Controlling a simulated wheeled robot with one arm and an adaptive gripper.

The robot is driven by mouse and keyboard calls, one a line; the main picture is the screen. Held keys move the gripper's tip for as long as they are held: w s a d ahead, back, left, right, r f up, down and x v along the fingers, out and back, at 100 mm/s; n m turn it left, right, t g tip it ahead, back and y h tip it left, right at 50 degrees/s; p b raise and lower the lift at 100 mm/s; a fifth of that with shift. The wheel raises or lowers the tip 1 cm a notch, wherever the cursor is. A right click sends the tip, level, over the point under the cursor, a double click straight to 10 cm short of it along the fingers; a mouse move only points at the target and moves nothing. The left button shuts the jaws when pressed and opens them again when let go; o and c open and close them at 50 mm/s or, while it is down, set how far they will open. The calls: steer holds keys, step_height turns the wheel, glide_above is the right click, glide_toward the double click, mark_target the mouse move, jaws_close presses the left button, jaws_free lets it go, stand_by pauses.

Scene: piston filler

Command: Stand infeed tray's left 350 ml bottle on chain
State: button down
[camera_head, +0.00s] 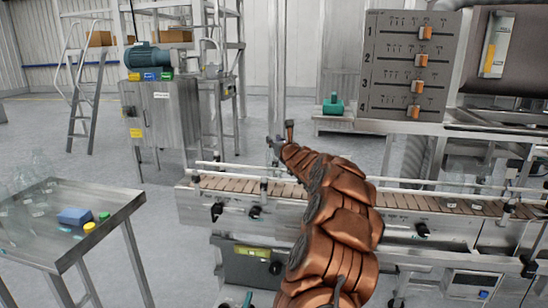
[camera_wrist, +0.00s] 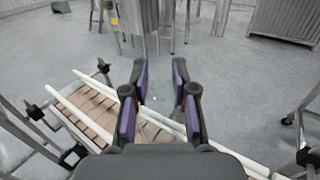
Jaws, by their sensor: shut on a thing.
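My gripper (camera_wrist: 160,95) is shut on a clear bottle (camera_wrist: 155,104), which shows only faintly between the purple-padded fingers in the wrist view. In the head view my gripper (camera_head: 280,145) is over the far side of the conveyor, mostly hidden by my copper-coloured arm, and the held bottle cannot be made out there. The chain (camera_head: 240,186) is a run of brown slats between white guide rails, and it also shows below left of the fingers in the wrist view (camera_wrist: 97,115). The steel infeed tray (camera_head: 112,222) is at left, with several clear bottles (camera_head: 38,205) on its left part.
A blue block (camera_head: 74,216), a yellow cap (camera_head: 89,228) and a green cap (camera_head: 104,215) lie on the tray. Clear bottles (camera_head: 452,190) stand on the chain at right. White guide rails (camera_head: 235,167) edge the chain. A grey panel with orange sliders (camera_head: 408,65) rises behind.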

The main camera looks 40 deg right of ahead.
steer(key=shift+s+d+f, duration=0.1)
steer(key=shift+f, duration=1.85)
steer(key=shift+b, duration=0.3)
steer(key=shift+f, duration=0.15)
steer(key=c, duration=0.9)
jaws_free()
steer(key=shift+r, duration=0.2)
steer(key=shift+s+a+f, duration=0.1)
steer(key=shift+s+a, duration=0.1)
steer(key=shift+s, duration=0.4)
steer(key=shift+b+v, duration=1.6)
steer(key=shift+v, duration=3.8)
